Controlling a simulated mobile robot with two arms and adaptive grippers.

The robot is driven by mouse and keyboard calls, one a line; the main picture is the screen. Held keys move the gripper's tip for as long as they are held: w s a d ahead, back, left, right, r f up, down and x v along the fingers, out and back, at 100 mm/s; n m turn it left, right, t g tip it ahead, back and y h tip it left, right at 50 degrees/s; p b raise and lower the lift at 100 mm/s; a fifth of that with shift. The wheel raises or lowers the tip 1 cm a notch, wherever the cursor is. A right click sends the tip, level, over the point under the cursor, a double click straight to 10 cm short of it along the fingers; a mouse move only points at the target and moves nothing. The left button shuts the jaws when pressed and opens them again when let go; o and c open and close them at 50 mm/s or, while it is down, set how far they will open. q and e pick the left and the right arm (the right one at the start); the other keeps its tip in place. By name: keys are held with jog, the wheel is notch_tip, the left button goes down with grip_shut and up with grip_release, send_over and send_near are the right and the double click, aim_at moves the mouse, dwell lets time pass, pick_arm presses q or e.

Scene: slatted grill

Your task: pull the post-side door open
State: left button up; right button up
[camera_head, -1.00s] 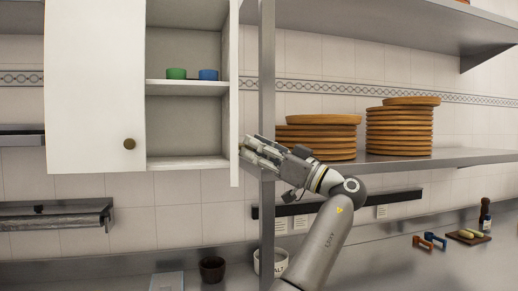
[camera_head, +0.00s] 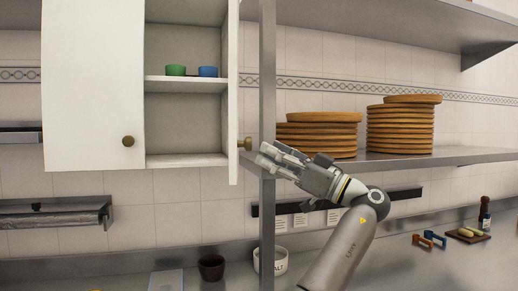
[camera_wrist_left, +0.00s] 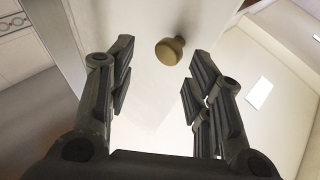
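The white wall cabinet's post-side door (camera_head: 233,95) stands swung out, seen nearly edge-on beside the metal post (camera_head: 267,80). Its brass knob (camera_head: 245,143) faces the post, and the knob (camera_wrist_left: 170,50) also shows in the left wrist view against the pale door face. My left gripper (camera_head: 268,157) is just right of and below the knob, in front of the post. In the wrist view its fingers (camera_wrist_left: 160,78) are spread, with nothing between them; the knob appears beyond the tips, apart from them. My right gripper is not in view.
The cabinet's other door (camera_head: 92,85) covers its left half. Green (camera_head: 176,70) and blue (camera_head: 208,72) cups stand on the inner shelf. Wooden plate stacks (camera_head: 320,135) sit on the metal shelf (camera_head: 440,156) behind my arm. A dark bowl (camera_head: 211,267) stands below.

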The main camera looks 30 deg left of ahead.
pick_arm(q)
jog(key=v, duration=0.6)
jog(key=shift+d, duration=0.4)
